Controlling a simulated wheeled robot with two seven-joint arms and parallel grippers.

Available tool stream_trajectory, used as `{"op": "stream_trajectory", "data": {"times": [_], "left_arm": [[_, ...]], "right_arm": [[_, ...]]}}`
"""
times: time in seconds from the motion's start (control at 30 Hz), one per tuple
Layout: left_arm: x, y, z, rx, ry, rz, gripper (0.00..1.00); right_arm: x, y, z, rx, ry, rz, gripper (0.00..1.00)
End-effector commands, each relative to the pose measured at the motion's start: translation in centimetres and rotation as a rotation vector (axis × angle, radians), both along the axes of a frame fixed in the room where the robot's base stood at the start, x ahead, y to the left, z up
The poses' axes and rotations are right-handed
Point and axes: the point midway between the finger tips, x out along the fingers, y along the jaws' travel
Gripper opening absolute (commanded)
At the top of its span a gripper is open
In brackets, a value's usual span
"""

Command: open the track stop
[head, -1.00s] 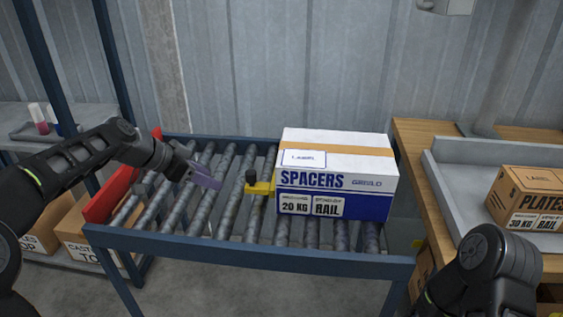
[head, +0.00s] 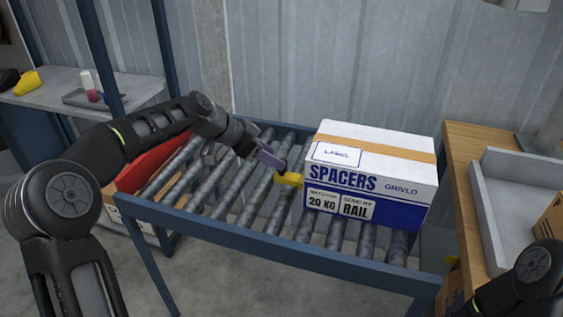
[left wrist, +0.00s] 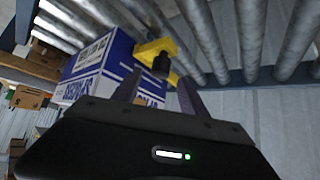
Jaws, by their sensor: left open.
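The track stop (head: 289,179) is a small yellow piece with a black knob on the roller track (head: 215,210), against the left side of the white and blue SPACERS box (head: 370,180). My left gripper (head: 272,158) is just to the left of the knob, apart or nearly touching; I cannot tell which. In the left wrist view the yellow stop (left wrist: 152,47) and its black knob (left wrist: 161,64) appear beyond my two open fingers (left wrist: 158,92). Nothing is between the fingers. My right arm shows at the lower right of the head view, but its gripper is out of frame.
A red panel (head: 150,165) stands at the left end of the track. A wooden bench (head: 470,200) with a grey tray (head: 510,195) is at the right. A shelf (head: 110,90) with small items is at the left. The rollers left of the stop are free of boxes.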

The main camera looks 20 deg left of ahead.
Motion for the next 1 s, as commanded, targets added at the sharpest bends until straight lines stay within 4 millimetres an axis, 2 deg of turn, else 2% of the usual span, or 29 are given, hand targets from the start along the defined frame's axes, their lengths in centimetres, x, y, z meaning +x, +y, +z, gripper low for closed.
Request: {"op": "stream_trajectory", "data": {"times": [0.1, 0.3, 0.63, 1.0], "left_arm": [[0.9, -1.1, -1.5, 0.0, 0.002, -0.003, 0.51], [1.9, -2.2, -3.0, 0.001, 0.0, -0.001, 0.51], [2.1, -2.4, -3.2, 0.001, 0.0, 0.001, 0.5], [2.1, -2.3, -3.2, 0.001, 0.0, 0.001, 0.19]], "right_arm": [[0.0, 0.0, 0.0, 0.0, 0.0, 0.0, 0.36], [0.0, 0.0, 0.0, 0.0, 0.0, 0.0, 0.36], [0.0, 0.0, 0.0, 0.0, 0.0, 0.0, 0.36], [0.0, 0.0, 0.0, 0.0, 0.0, 0.0, 0.36]]}}
